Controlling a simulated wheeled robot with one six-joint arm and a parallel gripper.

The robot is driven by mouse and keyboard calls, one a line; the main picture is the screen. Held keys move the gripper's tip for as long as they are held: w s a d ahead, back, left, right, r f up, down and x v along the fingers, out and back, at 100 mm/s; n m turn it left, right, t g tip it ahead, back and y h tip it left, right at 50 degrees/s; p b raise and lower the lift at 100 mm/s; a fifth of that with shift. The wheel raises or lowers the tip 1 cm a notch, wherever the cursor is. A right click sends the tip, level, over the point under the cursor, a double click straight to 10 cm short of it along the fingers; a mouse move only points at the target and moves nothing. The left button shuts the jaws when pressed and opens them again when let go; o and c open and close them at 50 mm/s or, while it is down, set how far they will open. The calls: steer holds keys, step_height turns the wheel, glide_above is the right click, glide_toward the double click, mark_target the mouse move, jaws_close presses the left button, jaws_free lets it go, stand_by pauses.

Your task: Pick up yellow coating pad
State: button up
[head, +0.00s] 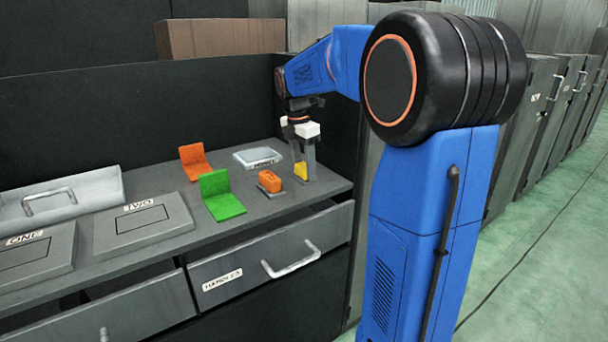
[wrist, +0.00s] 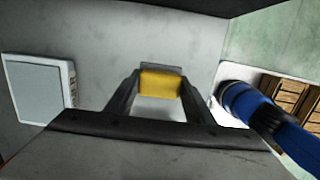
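The yellow coating pad (head: 301,169) is at the right end of the grey bench top, low between the fingers of my gripper (head: 304,164). In the wrist view the yellow pad (wrist: 160,84) fills the space between the two fingertips of my gripper (wrist: 160,86), with a grey piece behind it. My gripper points down, one finger on each side of the pad. I see no clear gap, but I cannot tell whether the fingers press on it. The pad's underside is hidden.
An orange pad (head: 270,181) on a grey base stands just left of my gripper. A green bracket (head: 220,195), an orange bracket (head: 194,161) and a pale flat box (head: 258,158) are nearby. The bench's back panel (head: 140,115) rises behind. A drawer (head: 270,262) below is partly open.

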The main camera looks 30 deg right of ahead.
mark_target(304, 165)
steer(key=c, duration=0.5)
step_height(304, 165, up, 10)
stand_by(0.4)
steer(key=shift+o, duration=0.9)
